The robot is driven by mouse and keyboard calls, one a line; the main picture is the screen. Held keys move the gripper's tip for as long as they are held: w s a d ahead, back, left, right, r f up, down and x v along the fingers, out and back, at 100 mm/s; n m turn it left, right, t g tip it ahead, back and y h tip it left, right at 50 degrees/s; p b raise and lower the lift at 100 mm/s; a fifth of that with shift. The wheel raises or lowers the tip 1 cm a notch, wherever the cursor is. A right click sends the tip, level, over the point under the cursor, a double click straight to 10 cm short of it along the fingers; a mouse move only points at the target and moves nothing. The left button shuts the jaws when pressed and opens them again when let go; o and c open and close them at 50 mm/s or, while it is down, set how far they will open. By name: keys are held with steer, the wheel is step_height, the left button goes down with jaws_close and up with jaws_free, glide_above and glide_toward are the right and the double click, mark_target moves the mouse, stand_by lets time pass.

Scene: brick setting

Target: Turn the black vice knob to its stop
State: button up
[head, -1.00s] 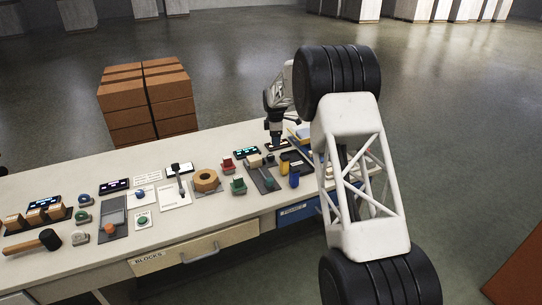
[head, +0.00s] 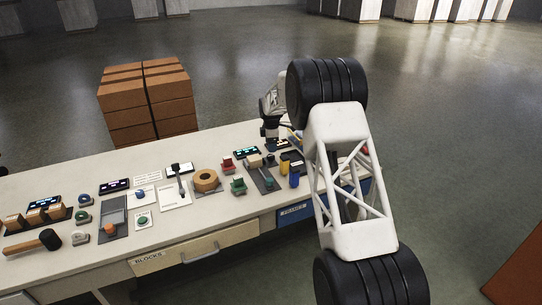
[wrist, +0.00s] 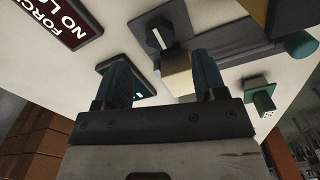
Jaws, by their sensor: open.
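A dark square piece with a white line on it (wrist: 158,36) shows at the top centre of the wrist view; it looks like the black vice knob. A beige block (wrist: 178,78) sits just below it, against a dark grey bar (wrist: 225,48). My gripper (wrist: 162,60) is open, its two fingers wide apart with nothing held. In the picture, the knob and block lie between and beyond the fingertips; I cannot tell the distance. In the head view my gripper (head: 271,138) is above the far side of the bench, partly behind my arm. The beige block (head: 254,161) shows there too.
A sign panel (wrist: 62,22) and a small dark device (wrist: 125,80) lie left of the knob in the wrist view. The bench (head: 130,230) holds several other fixtures; yellow and blue cylinders (head: 293,179) stand close by.

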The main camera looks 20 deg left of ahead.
mark_target(271, 155)
steer(key=shift+f, duration=3.05)
steer(key=shift+c, duration=0.3)
steer(key=c, duration=0.9)
steer(key=shift+m, duration=0.7)
steer(key=o, duration=1)
steer(key=shift+c, duration=0.2)
